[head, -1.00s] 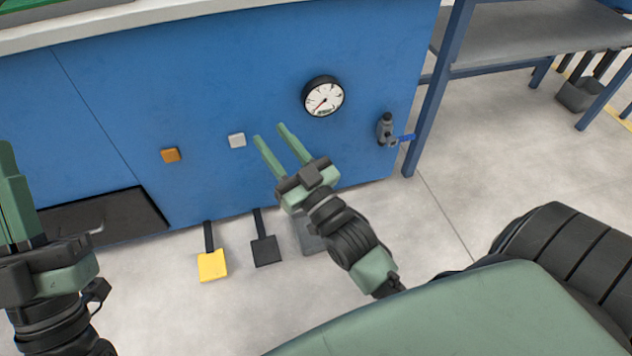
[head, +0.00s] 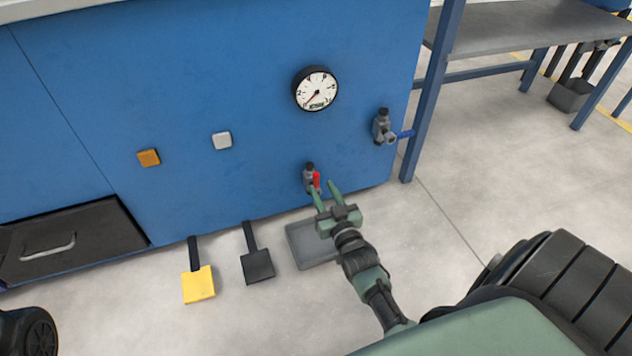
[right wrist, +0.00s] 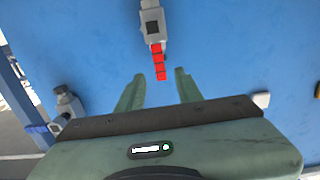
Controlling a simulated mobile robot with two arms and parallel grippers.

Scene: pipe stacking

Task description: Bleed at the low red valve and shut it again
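The low red valve (head: 311,178) sits on the blue cabinet front near its bottom edge, a grey body with a red lever. In the right wrist view its red lever (right wrist: 158,62) points toward the gap between my fingers. My right gripper (head: 326,188) is open, with its fingertips close to the lever. My left gripper is out of view.
A blue-handled valve (head: 384,128) is at the right and a gauge (head: 316,89) is above. Orange (head: 149,158) and white (head: 222,140) buttons are at left. Yellow (head: 199,285) and black (head: 258,266) pedals and a grey tray (head: 312,250) are below. A bench leg (head: 424,120) stands right.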

